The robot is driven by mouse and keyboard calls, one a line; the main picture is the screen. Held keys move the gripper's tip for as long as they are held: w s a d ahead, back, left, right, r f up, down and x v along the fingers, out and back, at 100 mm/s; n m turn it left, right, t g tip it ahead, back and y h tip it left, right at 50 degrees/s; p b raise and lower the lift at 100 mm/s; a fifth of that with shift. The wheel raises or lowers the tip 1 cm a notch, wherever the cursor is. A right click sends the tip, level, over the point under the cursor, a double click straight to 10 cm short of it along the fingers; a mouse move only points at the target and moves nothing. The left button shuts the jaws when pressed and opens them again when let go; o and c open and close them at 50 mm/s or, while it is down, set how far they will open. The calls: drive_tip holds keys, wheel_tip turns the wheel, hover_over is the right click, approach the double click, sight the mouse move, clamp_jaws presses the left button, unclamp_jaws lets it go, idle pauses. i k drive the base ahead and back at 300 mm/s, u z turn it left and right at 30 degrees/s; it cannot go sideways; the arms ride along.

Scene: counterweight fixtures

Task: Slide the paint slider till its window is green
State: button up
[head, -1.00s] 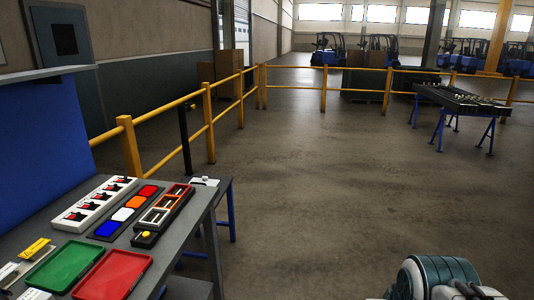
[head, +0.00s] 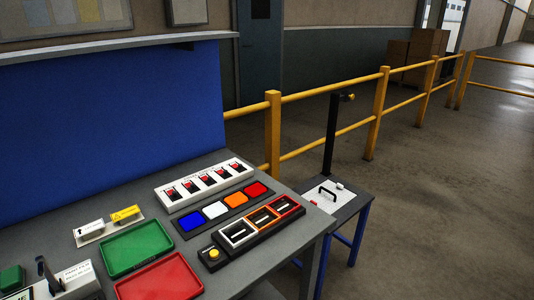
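I cannot tell for sure which fixture is the paint slider. At the bottom left of the bench, a white block with small print (head: 79,276) has a dark upright lever (head: 45,270) beside it. A dark green block (head: 12,278) is at the left edge. These are partly cut off by the frame, and the print is too small to read surely. A black fixture (head: 228,258) holds white, orange and red frames in a row and a yellow knob (head: 213,254) at its near end. No green window shows on it. My gripper is not in view.
The grey bench (head: 296,229) also holds a green tray (head: 137,247), a red tray (head: 160,280), a white switch strip (head: 203,184) and colored tiles (head: 215,210). A small side table (head: 345,205) with a post adjoins at right. Yellow railing (head: 273,135) runs behind; open floor lies right.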

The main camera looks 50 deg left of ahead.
sight(239, 169)
drive_tip(key=u, duration=0.35)
drive_tip(key=i, duration=1.45)
drive_tip(key=u, duration=1.75)
drive_tip(key=i, duration=1.05)
drive_tip(key=u, duration=0.85)
